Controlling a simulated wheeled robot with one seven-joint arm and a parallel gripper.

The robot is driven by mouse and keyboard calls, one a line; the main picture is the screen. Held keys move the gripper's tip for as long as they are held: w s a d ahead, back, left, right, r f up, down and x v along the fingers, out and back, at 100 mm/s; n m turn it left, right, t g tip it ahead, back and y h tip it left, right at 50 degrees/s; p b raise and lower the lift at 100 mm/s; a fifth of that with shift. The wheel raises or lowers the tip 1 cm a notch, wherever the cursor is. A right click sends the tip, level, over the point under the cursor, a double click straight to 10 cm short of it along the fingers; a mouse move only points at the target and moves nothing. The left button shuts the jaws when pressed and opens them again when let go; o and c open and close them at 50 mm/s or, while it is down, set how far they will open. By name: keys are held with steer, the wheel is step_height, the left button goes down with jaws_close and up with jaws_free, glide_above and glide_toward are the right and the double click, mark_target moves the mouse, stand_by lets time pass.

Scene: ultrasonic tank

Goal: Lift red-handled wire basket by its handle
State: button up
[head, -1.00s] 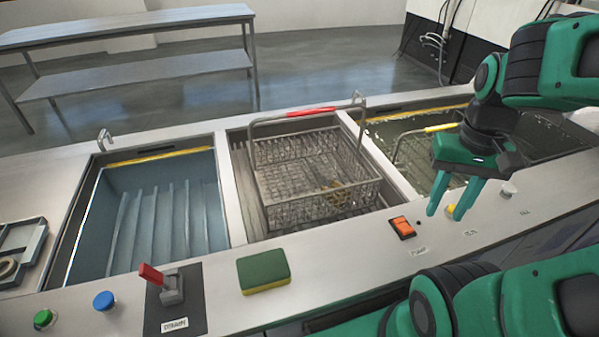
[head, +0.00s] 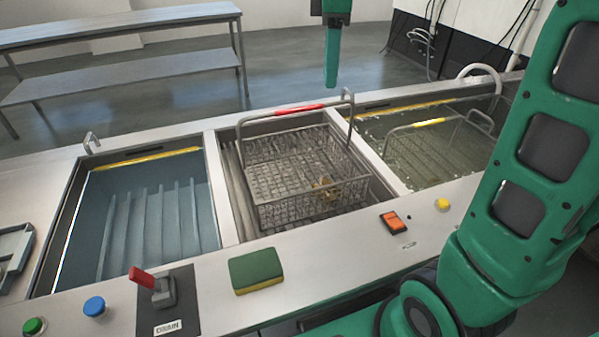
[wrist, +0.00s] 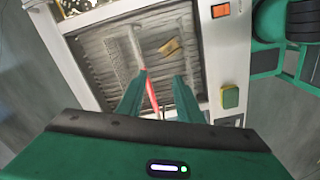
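The wire basket (head: 310,172) stands in the middle tank, with a small brass-coloured part (head: 327,188) inside. Its tall handle has a red grip (head: 299,109) along the top. In the head view my gripper (head: 332,86) points down, above and slightly right of the red grip, with a visible gap in the picture. In the wrist view my gripper (wrist: 158,80) is open and empty. The red grip (wrist: 152,92) shows in the space between the fingers, seemingly beyond them. Part of the basket is hidden there by the fingers.
The right tank holds liquid and a yellow-handled basket (head: 430,123). The left tank (head: 155,225) holds bluish liquid. On the front ledge are a red lever (head: 142,278), a green sponge (head: 256,270) and an orange switch (head: 391,221). Space above the middle tank looks clear.

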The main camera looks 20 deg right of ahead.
steer(key=w+a+r+n, duration=0.2)
steer(key=w+a+n, duration=0.2)
steer(key=a+n, duration=0.1)
steer(key=shift+a+f, duration=0.15)
steer(key=shift+f, duration=2.4)
steer(key=shift+a+f, duration=0.1)
steer(key=shift+f, duration=2.45)
steer(key=shift+r, duration=0.1)
jaws_close()
